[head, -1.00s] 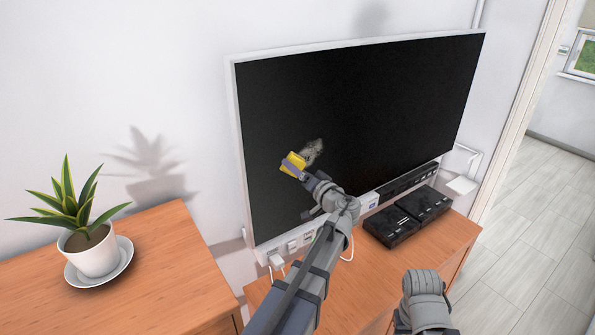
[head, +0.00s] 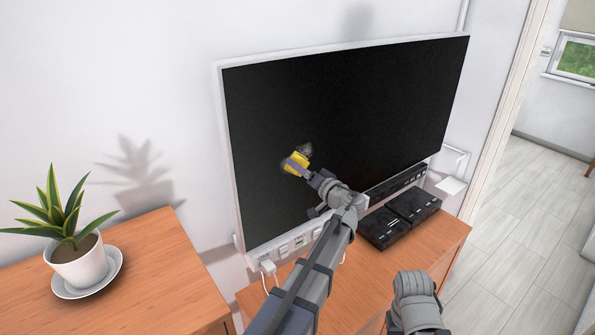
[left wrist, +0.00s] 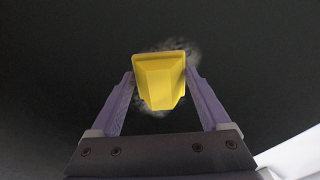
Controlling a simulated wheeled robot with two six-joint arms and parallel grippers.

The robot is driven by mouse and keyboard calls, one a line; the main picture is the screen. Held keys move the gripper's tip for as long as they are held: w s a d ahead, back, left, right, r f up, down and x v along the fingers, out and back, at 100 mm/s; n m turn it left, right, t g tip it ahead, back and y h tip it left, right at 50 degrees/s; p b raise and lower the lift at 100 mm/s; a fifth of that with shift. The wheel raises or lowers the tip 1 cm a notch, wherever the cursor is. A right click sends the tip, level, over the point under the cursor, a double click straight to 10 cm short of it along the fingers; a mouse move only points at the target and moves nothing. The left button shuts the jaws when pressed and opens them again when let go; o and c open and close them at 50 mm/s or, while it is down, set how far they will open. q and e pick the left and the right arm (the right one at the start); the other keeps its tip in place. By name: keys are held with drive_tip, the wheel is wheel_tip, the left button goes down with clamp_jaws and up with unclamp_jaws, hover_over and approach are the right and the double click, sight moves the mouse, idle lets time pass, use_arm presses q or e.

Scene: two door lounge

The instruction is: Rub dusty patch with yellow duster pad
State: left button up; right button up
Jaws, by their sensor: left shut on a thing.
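The yellow duster pad (head: 298,161) is held at the black TV screen (head: 360,110), over the dusty patch (head: 306,150). My left gripper (head: 293,167) is shut on the pad. In the left wrist view the pad (left wrist: 160,82) sits between the two purple fingers of the gripper (left wrist: 160,88). The grey, smudgy dusty patch (left wrist: 190,50) shows around the pad's edges; its middle is hidden behind the pad. The pad looks to be against the screen, though exact contact is hard to tell. Part of my right arm shows at the bottom of the head view; its gripper's fingers are not visible.
The TV stands over a wooden cabinet (head: 350,285) with black boxes (head: 400,217) on it. White plugs and cables (head: 268,268) are under the screen's lower left. A potted plant (head: 78,262) stands on another wooden cabinet (head: 160,270) at left. Open floor (head: 500,220) lies at right.

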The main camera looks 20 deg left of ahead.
sight(308, 165)
use_arm(q)
drive_tip(key=shift+w+d, duration=0.35)
drive_tip(key=shift+w, duration=0.3)
drive_tip(key=shift+w+d, duration=0.3)
drive_tip(key=shift+w, duration=0.3)
drive_tip(key=shift+w, duration=0.1)
drive_tip(key=shift+w+d, duration=0.55)
drive_tip(key=shift+w, duration=0.3)
drive_tip(key=shift+w+d, duration=0.5)
drive_tip(key=shift+w, duration=0.3)
drive_tip(key=shift+s+a, duration=0.1)
drive_tip(key=shift+a, duration=0.05)
drive_tip(key=shift+s+a, duration=0.5)
drive_tip(key=shift+s, duration=0.35)
drive_tip(key=shift+s+a, duration=0.45)
drive_tip(key=shift+s, duration=0.4)
drive_tip(key=shift+s+a, duration=0.5)
drive_tip(key=shift+s, duration=0.4)
drive_tip(key=shift+s+a, duration=0.5)
drive_tip(key=shift+s, duration=0.35)
